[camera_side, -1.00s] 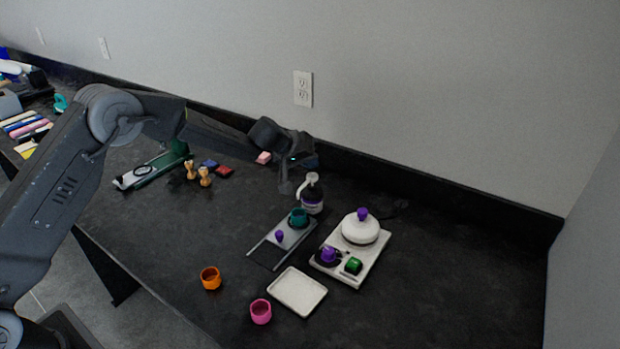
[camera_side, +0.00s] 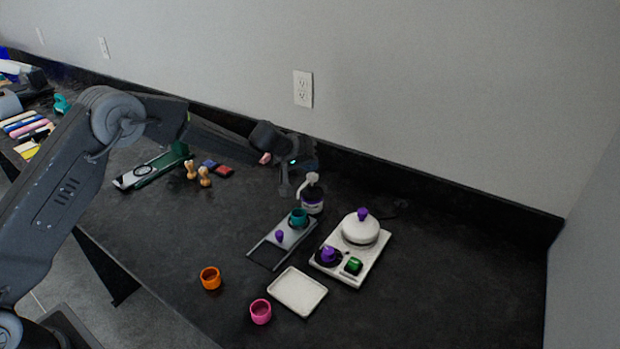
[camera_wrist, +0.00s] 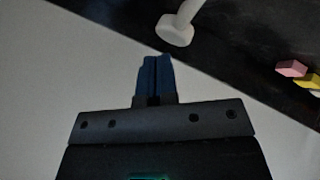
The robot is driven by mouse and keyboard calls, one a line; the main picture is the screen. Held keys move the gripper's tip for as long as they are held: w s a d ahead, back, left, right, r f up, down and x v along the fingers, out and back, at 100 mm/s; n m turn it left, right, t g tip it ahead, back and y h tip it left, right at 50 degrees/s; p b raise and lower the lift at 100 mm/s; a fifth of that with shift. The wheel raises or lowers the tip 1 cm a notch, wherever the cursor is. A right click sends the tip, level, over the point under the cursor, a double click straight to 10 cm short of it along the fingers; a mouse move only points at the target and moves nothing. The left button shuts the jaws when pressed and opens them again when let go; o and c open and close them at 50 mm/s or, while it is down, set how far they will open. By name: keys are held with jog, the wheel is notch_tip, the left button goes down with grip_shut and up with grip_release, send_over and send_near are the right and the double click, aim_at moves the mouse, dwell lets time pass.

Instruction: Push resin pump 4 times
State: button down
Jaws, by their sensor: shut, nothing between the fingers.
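The resin pump bottle (camera_side: 312,201) stands upright on the dark counter near the back wall, with a dark body, pale label and white pump head (camera_side: 311,179). My gripper (camera_side: 284,190) is in the air just left of the pump head in the side view, pointing down, with its fingers shut and empty. In the wrist view, the blue fingertips (camera_wrist: 154,62) are together, and the white pump head (camera_wrist: 174,30) is just beyond them, slightly right. A gap shows between fingertips and pump head there. The lower bottle is out of the wrist view.
A small rack (camera_side: 268,242) with a teal cup (camera_side: 299,217) stands in front of the bottle. A white hot plate (camera_side: 372,262) with a lidded pot (camera_side: 360,231) is to the right. A white tray (camera_side: 297,300), orange cup (camera_side: 210,278) and pink cup (camera_side: 261,312) are nearer.

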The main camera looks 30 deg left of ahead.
aim_at(310, 174)
jog(key=shift+f, duration=0.85)
dwell(0.8)
jog(key=shift+r, duration=1.2)
jog(key=shift+r, duration=0.1)
notch_tip(310, 174, up, 6)
jog(key=shift+f, duration=0.1)
dwell(0.7)
